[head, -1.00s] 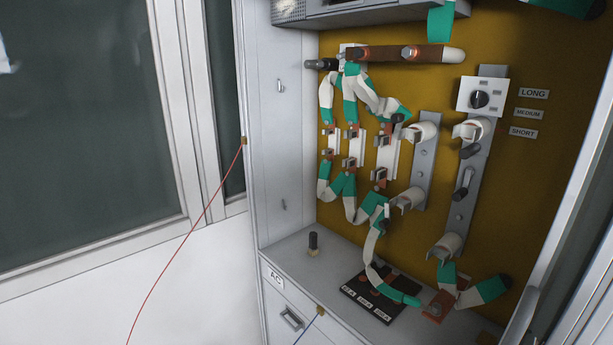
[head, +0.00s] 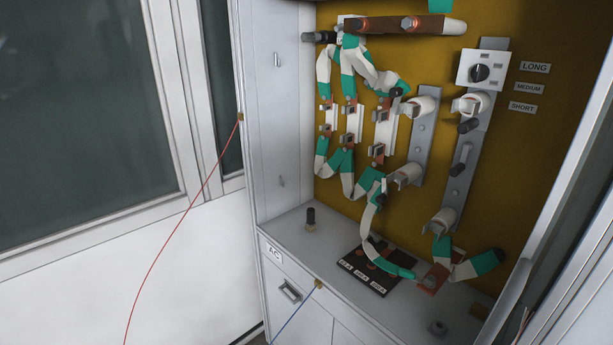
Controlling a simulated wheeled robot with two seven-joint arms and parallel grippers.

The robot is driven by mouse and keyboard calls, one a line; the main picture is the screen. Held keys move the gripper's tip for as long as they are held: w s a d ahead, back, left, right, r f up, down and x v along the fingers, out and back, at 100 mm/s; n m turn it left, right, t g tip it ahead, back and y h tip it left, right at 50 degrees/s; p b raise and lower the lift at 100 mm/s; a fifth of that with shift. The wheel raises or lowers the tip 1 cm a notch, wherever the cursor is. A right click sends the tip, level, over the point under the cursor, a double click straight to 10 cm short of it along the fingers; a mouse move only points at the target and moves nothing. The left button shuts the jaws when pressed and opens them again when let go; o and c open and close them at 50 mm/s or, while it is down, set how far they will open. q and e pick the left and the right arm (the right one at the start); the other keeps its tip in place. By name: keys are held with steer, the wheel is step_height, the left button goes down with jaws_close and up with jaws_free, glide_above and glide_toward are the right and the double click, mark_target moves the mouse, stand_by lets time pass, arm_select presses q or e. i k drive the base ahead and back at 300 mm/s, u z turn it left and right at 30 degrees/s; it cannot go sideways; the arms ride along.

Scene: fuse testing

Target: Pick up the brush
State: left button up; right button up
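I cannot make out a brush for certain in the head view. A small dark upright piece (head: 310,217) with a pale brass-coloured base stands on the cabinet's shelf at the left, too small to identify. Neither of my grippers shows in the view.
An open grey cabinet (head: 282,60) has a mustard back panel with fuse holders (head: 383,130), green-and-white straps and a dial switch (head: 480,73). A black labelled block (head: 375,270) lies on its shelf. Red (head: 185,210) and blue wires hang in front. A window (head: 80,110) is at left.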

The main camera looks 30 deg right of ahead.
mark_target(310, 226)
steer(key=u, duration=0.15)
steer(key=i, duration=0.7)
steer(key=z, duration=1.95)
